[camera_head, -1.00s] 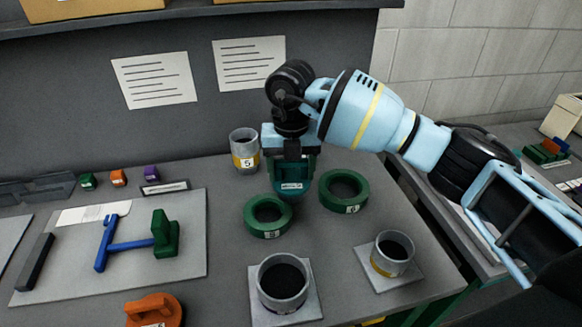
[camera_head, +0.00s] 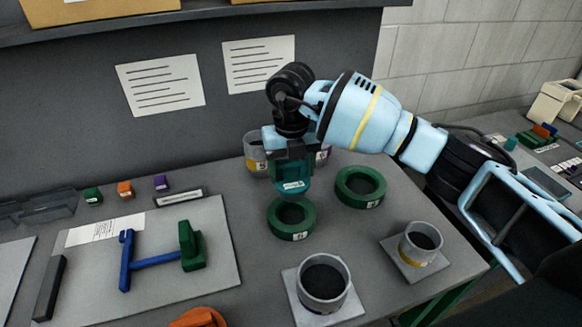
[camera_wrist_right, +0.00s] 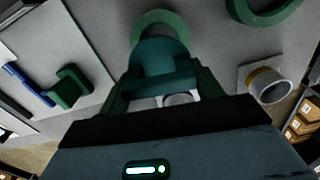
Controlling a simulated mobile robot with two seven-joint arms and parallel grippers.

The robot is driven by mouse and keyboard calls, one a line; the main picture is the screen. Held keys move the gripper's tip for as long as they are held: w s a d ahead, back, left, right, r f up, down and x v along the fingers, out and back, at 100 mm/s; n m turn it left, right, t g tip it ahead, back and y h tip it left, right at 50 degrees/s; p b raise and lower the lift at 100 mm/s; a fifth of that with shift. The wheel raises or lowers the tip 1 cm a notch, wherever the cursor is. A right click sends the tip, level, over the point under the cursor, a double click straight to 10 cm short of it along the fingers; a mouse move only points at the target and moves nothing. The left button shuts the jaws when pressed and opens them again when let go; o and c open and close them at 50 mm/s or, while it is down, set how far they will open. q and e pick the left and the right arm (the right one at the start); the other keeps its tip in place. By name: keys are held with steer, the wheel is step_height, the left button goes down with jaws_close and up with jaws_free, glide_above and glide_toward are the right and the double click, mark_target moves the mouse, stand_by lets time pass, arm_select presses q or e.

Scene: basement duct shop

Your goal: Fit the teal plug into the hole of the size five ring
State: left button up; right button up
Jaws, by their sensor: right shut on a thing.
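My right gripper (camera_head: 291,160) points down and is shut on the teal plug (camera_head: 291,178), which has a pale label. The plug hangs over the back of a green ring (camera_head: 275,229), apparently above it; whether they touch is unclear. A second green ring (camera_head: 352,199) lies to the right and farther back. Both rings have small white labels whose numbers I cannot read clearly. In the right wrist view, the plug (camera_wrist_right: 165,58) sits between the fingers and hides part of the nearer ring (camera_wrist_right: 172,19). My left gripper is not in view.
Grey cups on square plates stand in front, at left (camera_head: 323,285) and right (camera_head: 421,241). A yellow-banded cup (camera_head: 254,150) and a purple-banded one stand behind the gripper, partly hidden. A pale board (camera_head: 215,265) bears a blue tool (camera_head: 150,260) and a green block (camera_head: 191,248).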

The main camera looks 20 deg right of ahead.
mark_target(292, 179)
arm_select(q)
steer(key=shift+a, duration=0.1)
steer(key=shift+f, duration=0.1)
arm_select(e)
steer(key=shift+f, duration=0.15)
steer(key=shift+f+b, duration=1.05)
steer(key=shift+f, duration=1.5)
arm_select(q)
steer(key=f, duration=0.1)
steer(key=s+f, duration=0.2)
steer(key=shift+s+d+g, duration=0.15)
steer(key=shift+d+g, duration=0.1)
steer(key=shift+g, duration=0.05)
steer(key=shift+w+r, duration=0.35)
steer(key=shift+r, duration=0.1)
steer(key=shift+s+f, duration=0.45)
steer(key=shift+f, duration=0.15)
arm_select(e)
steer(key=shift+f, duration=2.2)
steer(key=o, duration=1.2)
